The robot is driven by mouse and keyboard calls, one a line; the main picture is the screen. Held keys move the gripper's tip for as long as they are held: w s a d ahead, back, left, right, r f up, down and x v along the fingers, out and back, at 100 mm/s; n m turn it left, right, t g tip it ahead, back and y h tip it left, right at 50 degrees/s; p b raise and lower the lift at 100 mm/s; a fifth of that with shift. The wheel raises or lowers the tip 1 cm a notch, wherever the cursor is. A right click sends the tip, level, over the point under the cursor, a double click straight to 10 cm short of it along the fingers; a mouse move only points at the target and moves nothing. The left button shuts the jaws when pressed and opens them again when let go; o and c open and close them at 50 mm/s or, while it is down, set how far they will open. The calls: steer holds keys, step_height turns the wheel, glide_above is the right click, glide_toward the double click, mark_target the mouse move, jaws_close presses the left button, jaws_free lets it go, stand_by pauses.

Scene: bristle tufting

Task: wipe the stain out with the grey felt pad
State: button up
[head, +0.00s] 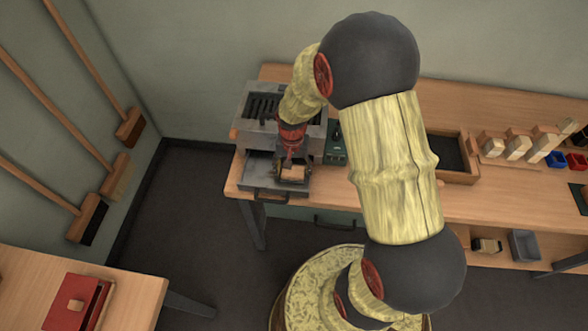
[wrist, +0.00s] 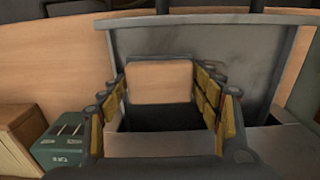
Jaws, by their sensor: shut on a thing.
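My gripper (head: 291,167) is shut on a wood-backed pad (wrist: 160,82) at the front left of the bench. The pad has a pale wooden face with a dark part below it. I cannot make out whether that part is grey felt. The pad is over the grey metal tray (head: 262,170) at the front of the grey machine (head: 252,130). In the wrist view my gripper (wrist: 165,95) has yellow finger pads on both sides of it. I cannot tell whether the pad touches the tray. No stain is clearly visible; my gripper and the pad hide part of the tray.
A green box (head: 336,150) stands right of the machine. Farther right are a dark-lined wooden tray (head: 450,153), a row of wooden blocks (head: 518,147) and small red and blue bins (head: 577,161). Brooms (head: 88,215) lean on the left wall. The bench front edge is close to my gripper.

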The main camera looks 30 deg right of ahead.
mark_target(266, 173)
steer(key=shift+w+a+r+p, duration=0.1)
steer(key=shift+w+a, duration=0.5)
steer(key=shift+a, duration=0.2)
steer(key=shift+w+a+f+p, duration=0.1)
steer(key=shift+w+a+p, duration=0.05)
steer(key=shift+w+a, duration=0.5)
steer(key=shift+w+a+r+p, duration=0.1)
steer(key=shift+w+a, duration=0.4)
steer(key=shift+a, duration=0.4)
steer(key=shift+w+a, duration=0.5)
steer(key=shift+a, duration=0.2)
steer(key=shift+w+a, duration=0.5)
steer(key=shift+a, duration=0.2)
steer(key=shift+r+p, duration=2.35)
steer(key=shift+r, duration=0.55)
steer(key=shift+r, duration=0.1)
step_height(266, 173, up, 3)
steer(key=shift+f+p, duration=0.1)
steer(key=shift+p, duration=1.05)
